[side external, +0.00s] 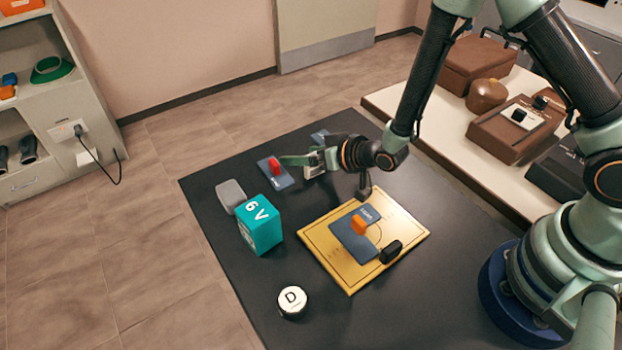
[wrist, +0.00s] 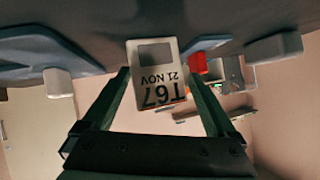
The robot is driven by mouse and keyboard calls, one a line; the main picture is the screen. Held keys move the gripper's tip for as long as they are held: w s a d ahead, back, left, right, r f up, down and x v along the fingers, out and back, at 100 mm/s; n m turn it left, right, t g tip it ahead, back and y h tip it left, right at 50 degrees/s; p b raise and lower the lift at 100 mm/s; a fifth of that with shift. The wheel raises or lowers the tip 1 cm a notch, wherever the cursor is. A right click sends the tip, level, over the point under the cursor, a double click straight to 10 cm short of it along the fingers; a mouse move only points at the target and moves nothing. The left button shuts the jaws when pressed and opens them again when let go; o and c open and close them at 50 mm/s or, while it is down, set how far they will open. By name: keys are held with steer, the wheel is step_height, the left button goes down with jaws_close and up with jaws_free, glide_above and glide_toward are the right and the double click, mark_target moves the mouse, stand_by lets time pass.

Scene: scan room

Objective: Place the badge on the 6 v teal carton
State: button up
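The badge (wrist: 178,62) is a pale card with a grey square and the print "T67 21 NOV", upside down in the wrist view. It sits between the two fingertips of my gripper (wrist: 156,74), which appear closed against its side edges. In the side external view my gripper (side external: 297,160) points left above the far part of the dark mat; the badge is hard to make out there. The teal carton (side external: 262,226), marked "6 V", stands on the mat below and left of my gripper. Its top is bare.
A red-handled blue plate (side external: 268,178) lies close by my gripper. A grey block (side external: 231,194) stands behind the carton. A yellow board (side external: 336,262) with an orange-handled blue plate and a black block (side external: 391,251) lies to the right. A round "D" piece (side external: 292,301) is in front.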

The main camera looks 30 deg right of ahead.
steer(key=v, duration=0.7)
steer(key=shift+s+d, duration=0.1)
steer(key=shift+s, duration=0.05)
steer(key=s+d+r+g+h, duration=0.1)
steer(key=s+d+r+g, duration=0.1)
steer(key=d+r, duration=0.3)
steer(key=s+d+r+g+h, duration=0.1)
steer(key=d+r, duration=0.4)
steer(key=r, duration=0.6)
steer(key=shift+s+r+g+h, duration=0.2)
steer(key=shift+s+g+h, duration=0.2)
steer(key=shift+s, duration=0.4)
steer(key=shift+g+h, duration=0.3)
steer(key=shift+g, duration=0.5)
steer(key=s+d+r, duration=0.1)
steer(key=s, duration=0.1)
steer(key=s+r, duration=0.1)
steer(key=s, duration=0.1)
steer(key=s+d+r, duration=0.1)
steer(key=s, duration=0.2)
steer(key=shift+d+r, duration=0.3)
steer(key=shift+c, duration=0.6)
steer(key=shift+s+r, duration=0.1)
steer(key=shift+s, duration=0.2)
steer(key=shift+c, duration=0.6)
